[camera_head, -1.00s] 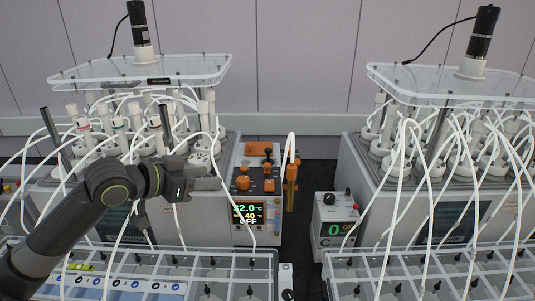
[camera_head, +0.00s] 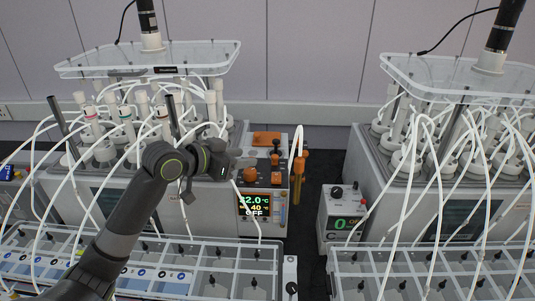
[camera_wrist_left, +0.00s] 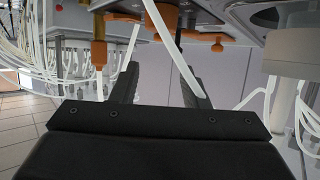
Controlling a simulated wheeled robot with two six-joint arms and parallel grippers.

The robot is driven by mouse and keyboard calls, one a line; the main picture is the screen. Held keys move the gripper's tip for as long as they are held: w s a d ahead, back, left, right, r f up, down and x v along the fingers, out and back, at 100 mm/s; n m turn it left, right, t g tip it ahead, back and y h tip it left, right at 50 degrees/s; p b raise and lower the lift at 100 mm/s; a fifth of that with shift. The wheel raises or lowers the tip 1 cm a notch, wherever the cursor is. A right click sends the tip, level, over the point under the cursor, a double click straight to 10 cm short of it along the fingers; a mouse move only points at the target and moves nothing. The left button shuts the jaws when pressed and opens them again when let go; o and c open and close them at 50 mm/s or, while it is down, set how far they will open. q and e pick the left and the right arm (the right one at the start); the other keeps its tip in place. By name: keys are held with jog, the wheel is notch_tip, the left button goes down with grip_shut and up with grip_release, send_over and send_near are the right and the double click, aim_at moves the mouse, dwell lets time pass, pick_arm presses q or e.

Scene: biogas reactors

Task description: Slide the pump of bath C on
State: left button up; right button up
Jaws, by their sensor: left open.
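The bath control head (camera_head: 263,190) is a grey unit with orange knobs and a lit display (camera_head: 253,206) showing 32.0, 40 and OFF. It stands at the right end of the left bath. Its orange knobs (camera_head: 277,178) and a black knob (camera_head: 276,145) stand on its upper part; I cannot tell which is the pump slider. My left gripper (camera_head: 245,162) is open and empty, just left of these knobs. Its two dark fingers also show in the left wrist view (camera_wrist_left: 158,80), with orange parts (camera_wrist_left: 99,48) beyond. My right gripper is out of view.
White tubes (camera_head: 298,143) hang around the unit and arm. Divided clear racks (camera_head: 415,262) line the front. A dark gap separates the two baths.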

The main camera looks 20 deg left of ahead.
aim_at(274, 156)
pick_arm(q)
jog(key=p+x, duration=0.1)
jog(key=x, duration=0.7)
jog(key=shift+w+d+p, duration=0.1)
jog(key=shift+p, duration=0.3)
jog(key=shift+x, duration=0.8)
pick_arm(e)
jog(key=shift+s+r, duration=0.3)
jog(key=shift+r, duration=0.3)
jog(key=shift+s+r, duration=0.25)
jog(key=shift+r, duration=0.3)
pick_arm(q)
grip_shut()
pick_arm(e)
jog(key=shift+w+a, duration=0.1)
